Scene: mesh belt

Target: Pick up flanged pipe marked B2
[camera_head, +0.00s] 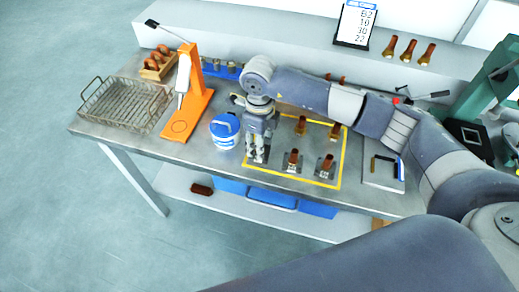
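Several brown flanged pipes stand upright inside a yellow outline (341,160) on the workbench. Two are in the front row, the middle one (293,157) and the right one (326,163), each on a small light base. Two more stand behind, one at left (300,125) and one at right (335,131). I cannot read a B2 mark on any pipe. My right gripper (257,155) points down at the outline's front left corner, low over a small base; it hides whatever stands there. I cannot tell whether its fingers hold anything. My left gripper is not in view.
A blue-and-white tub (225,131) is close left of the gripper. An orange stand (195,100) and wire basket (122,108) are farther left. A sign (356,23) reading "B2 10 30 22" and several copper-coloured pipes (409,50) are on the rear shelf.

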